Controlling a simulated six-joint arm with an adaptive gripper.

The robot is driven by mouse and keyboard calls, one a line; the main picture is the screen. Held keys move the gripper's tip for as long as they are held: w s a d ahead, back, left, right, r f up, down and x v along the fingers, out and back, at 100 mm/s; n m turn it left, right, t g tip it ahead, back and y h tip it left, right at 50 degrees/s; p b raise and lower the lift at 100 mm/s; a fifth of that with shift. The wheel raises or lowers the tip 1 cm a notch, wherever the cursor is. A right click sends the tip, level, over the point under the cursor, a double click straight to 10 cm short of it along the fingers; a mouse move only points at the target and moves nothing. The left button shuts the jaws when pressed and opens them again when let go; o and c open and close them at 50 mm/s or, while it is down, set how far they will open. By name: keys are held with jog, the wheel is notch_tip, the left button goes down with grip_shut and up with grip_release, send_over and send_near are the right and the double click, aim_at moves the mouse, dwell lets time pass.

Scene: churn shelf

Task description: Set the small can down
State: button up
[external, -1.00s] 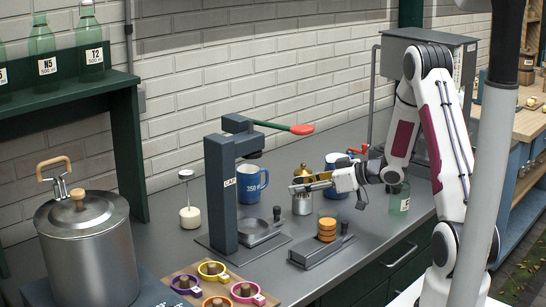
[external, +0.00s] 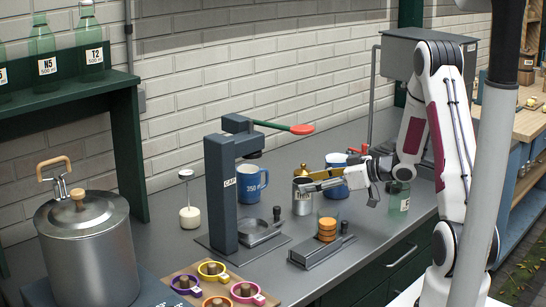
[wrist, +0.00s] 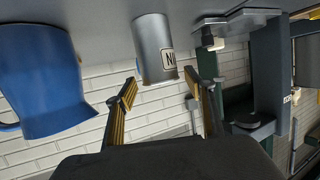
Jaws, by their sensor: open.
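The small silver can (external: 302,206) stands upright on the grey counter in the external view, partly covered by my gripper (external: 302,187). It also shows in the wrist view (wrist: 153,45), upside down, with a pale label starting with "N". Its base meets the counter at the top of that view. In the wrist view my gripper (wrist: 160,86) is open, with one yellow-padded finger to each side of the can's near end. The can lies mostly beyond the fingertips, with visible gaps on both sides. A brass top shows just above my gripper in the external view.
A blue mug (wrist: 40,80) stands close to the can; another blue mug (external: 252,184) is farther left. The dark press (external: 222,190) stands left of the can. A stand with orange discs (external: 327,228) is in front.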

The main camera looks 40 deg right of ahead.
jog(key=v, duration=0.8)
jog(key=shift+s+d, duration=0.2)
jog(key=shift+s, duration=0.05)
jog(key=shift+r, duration=0.15)
jog(key=shift+w, duration=0.1)
notch_tip(320, 180, up, 11)
jog(key=s+m+g+h, duration=0.2)
jog(key=m+h, duration=0.1)
jog(key=h, duration=0.6)
jog(key=s+a+m+g+y, duration=0.1)
jog(key=s+a+g+y, duration=0.2)
jog(key=s+a, duration=1.5)
jog(key=s+g, duration=0.2)
jog(key=s, duration=0.1)
jog(key=shift+s+f+y, duration=0.25)
jog(key=shift+y, duration=0.15)
